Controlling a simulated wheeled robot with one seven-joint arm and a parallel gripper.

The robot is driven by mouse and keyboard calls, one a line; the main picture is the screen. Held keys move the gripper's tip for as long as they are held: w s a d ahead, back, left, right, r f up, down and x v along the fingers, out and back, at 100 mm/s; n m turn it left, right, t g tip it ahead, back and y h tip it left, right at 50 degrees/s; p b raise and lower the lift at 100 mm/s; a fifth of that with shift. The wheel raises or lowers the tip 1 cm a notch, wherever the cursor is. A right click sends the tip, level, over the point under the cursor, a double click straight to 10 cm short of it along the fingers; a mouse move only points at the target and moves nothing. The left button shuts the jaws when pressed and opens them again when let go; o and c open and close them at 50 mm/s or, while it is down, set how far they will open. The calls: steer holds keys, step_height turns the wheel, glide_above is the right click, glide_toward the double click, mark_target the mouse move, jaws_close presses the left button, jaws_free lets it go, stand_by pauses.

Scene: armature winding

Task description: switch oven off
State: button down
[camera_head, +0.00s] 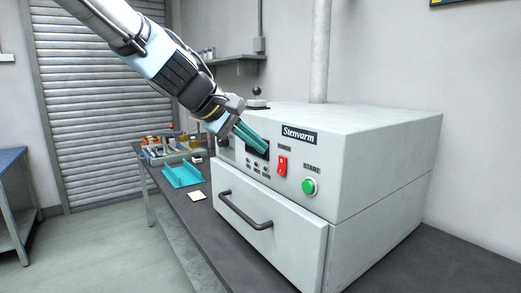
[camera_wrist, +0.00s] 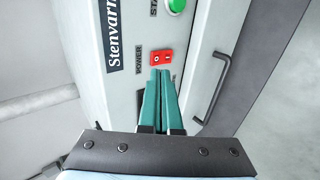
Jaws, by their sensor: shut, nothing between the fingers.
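The oven (camera_head: 390,155) is a large off-white box labelled Stenvarm, standing on a dark bench. Its red power rocker switch (camera_head: 282,166) is on the front face, left of the green start button (camera_head: 309,186). The switch also shows in the wrist view (camera_wrist: 161,57), just past my fingertips, under the word POWER. My gripper (camera_head: 262,147) has teal fingers and is shut and empty. In the head view its tips are at the oven front, up and left of the switch. I cannot tell whether the tips touch the panel. The fingers partly hide the dark display.
The oven drawer has a dark bar handle (camera_head: 246,210) below the panel. A pipe (camera_head: 320,50) rises behind the oven.

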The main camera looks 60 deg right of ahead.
steer(key=w+a+r+b, duration=0.1)
steer(key=a+r+b, duration=0.1)
steer(key=a+r, duration=0.2)
step_height(320, 180, up, 3)
steer(key=shift+w+a+r, duration=0.1)
steer(key=shift+w+a, duration=0.15)
steer(key=shift+w, duration=0.15)
stand_by(0.4)
steer(key=w+a+f+n+t+y, duration=0.1)
steer(key=w+a+f+t+y, duration=0.15)
steer(key=w+a+f, duration=0.8)
steer(key=w+a+f+n+t+y, duration=0.1)
steer(key=w+a+f+t+y, duration=0.15)
steer(key=w+a+f, duration=0.8)
steer(key=s+a+f+y, duration=0.1)
steer(key=a+f, duration=0.3)
steer(key=a, duration=1.1)
steer(key=s+a+f+n+y, duration=0.1)
steer(key=a+f+y, duration=0.2)
steer(key=a, duration=1.2)
steer(key=shift+f, duration=0.75)
